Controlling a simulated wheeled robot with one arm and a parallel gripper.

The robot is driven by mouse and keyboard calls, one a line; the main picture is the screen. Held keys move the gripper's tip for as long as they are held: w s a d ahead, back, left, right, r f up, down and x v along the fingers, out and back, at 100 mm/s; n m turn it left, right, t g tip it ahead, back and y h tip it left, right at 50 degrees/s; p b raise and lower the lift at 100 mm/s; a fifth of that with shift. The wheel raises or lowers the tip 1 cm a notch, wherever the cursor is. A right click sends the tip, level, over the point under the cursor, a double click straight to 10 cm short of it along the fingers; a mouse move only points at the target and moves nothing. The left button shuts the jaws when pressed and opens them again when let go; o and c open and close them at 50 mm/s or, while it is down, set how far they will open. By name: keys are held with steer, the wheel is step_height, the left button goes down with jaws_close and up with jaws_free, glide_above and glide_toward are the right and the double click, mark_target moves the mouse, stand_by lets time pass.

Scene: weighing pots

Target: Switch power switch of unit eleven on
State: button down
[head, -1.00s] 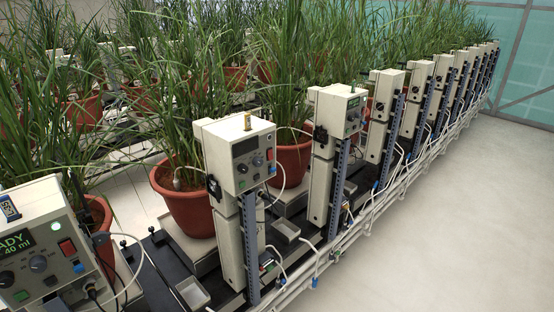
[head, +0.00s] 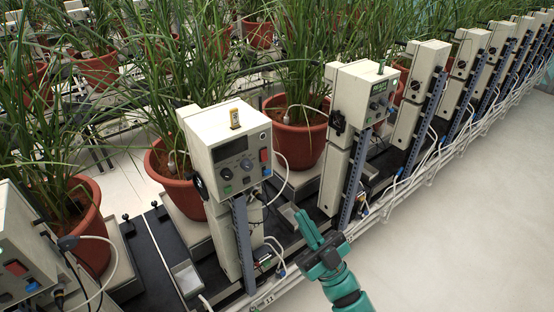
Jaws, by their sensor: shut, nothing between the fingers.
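A cream control unit (head: 228,140) stands on a post in the middle of the head view. Its display (head: 233,146) is dark. A red power switch (head: 265,155) sits at the right of its front panel, above a blue connector. My teal gripper (head: 303,222) is shut and empty, to the right of and below this panel, apart from the switch.
Another unit (head: 362,92) with a lit green display stands to the right; more units recede beyond. A unit (head: 18,250) is cut off at the left edge. Potted plants stand behind. White hoses and pipes (head: 400,190) run along the row's front. The floor (head: 470,250) at right is clear.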

mark_target(265, 156)
steer(key=w+f+m+h, duration=0.2)
steer(key=w+f+m+t+h, duration=0.1)
steer(key=m, duration=0.1)
steer(key=shift+w+d+h, duration=0.25)
steer(key=shift+h, duration=0.15)
steer(key=shift+r, duration=0.15)
steer(key=shift+w+a+f+p+x, duration=0.3)
steer(key=shift+p+x, duration=0.6)
steer(key=shift+x, duration=1.25)
steer(key=shift+w+a+f+p+x, duration=0.15)
steer(key=shift+f+p+x, duration=0.5)
steer(key=shift+x, duration=1.45)
steer(key=shift+w+a+f+p+x, duration=0.1)
steer(key=shift+w+f+p+x, duration=0.1)
steer(key=shift+p+x, duration=1.45)
steer(key=shift+w+a+r+b, duration=0.2)
steer(key=shift+w+r+b, duration=0.1)
steer(key=shift+b, duration=0.4)
